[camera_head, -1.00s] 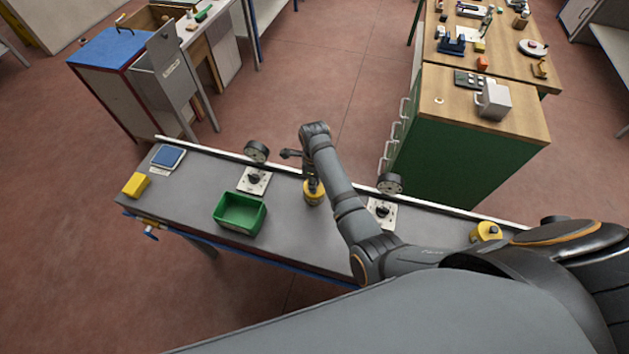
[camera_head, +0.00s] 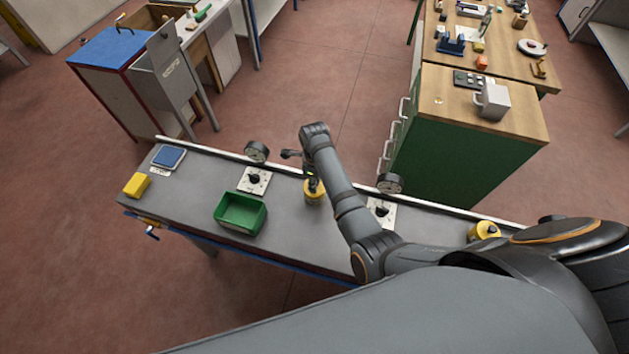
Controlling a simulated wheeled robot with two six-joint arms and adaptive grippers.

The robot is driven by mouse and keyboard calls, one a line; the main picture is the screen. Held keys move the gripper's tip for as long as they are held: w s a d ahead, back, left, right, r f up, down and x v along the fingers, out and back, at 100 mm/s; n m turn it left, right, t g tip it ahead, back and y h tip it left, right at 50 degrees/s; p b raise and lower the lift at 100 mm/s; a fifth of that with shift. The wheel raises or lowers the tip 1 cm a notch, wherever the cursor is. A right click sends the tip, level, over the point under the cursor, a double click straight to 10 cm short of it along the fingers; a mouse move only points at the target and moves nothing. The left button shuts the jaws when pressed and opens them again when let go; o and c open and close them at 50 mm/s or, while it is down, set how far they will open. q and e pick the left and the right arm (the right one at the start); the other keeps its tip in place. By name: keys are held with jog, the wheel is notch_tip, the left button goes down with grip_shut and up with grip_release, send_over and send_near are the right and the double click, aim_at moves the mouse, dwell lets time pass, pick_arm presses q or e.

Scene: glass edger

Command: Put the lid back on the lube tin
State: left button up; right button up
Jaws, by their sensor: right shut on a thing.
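A yellow tin (camera_head: 314,198) stands on the grey bench top near its back edge, left of my forearm. My right gripper (camera_head: 312,184) points down right over it, partly hidden by my wrist. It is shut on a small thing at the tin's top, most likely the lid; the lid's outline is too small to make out. I cannot tell whether the lid touches the rim. A second yellow round thing (camera_head: 484,230) with a dark top stands at the bench's right. My left gripper is not in view.
A green bin (camera_head: 240,225), a yellow block (camera_head: 137,185) and a blue-topped scale (camera_head: 168,157) are on the bench's left. Round dials (camera_head: 256,152) and knob plates (camera_head: 254,181) line the back. A green cabinet (camera_head: 450,150) stands behind.

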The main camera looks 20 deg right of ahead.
jog(key=shift+r, duration=0.1)
dwell(0.3)
jog(key=shift+f, duration=0.25)
dwell(0.9)
jog(key=o, duration=1)
jog(key=o, duration=0.5)
jog(key=shift+r, duration=0.1)
jog(key=shift+r, duration=3.45)
